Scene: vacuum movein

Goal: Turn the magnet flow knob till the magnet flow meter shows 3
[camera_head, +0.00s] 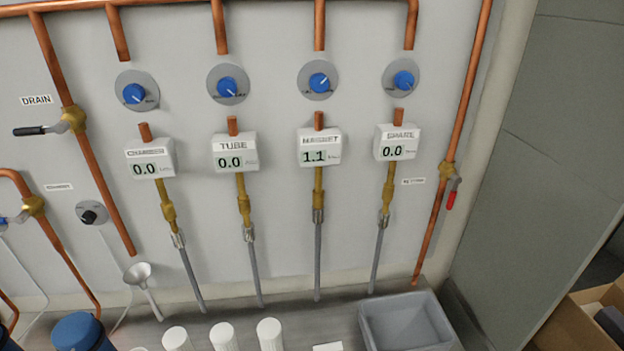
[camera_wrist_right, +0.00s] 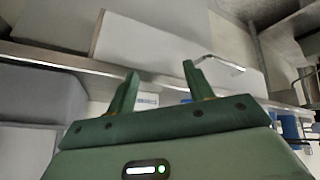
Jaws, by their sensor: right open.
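The magnet flow knob (camera_head: 319,82) is a blue knob on a round grey plate, third from the left in the row on the wall. Below it the magnet flow meter (camera_head: 319,147) is a white box that reads 1.1. No gripper is in the head view. In the right wrist view my right gripper (camera_wrist_right: 160,82) has its two green fingers apart with nothing between them. It is away from the knob, which that view does not show. My left gripper is not in view.
Other blue knobs sit beside it for chamber (camera_head: 134,93), tube (camera_head: 227,87) and spare (camera_head: 403,79); their meters read 0.0. Copper pipes run along the wall. A grey bin (camera_head: 405,322) and several white containers (camera_head: 223,336) stand below. The wall before the knobs is unobstructed.

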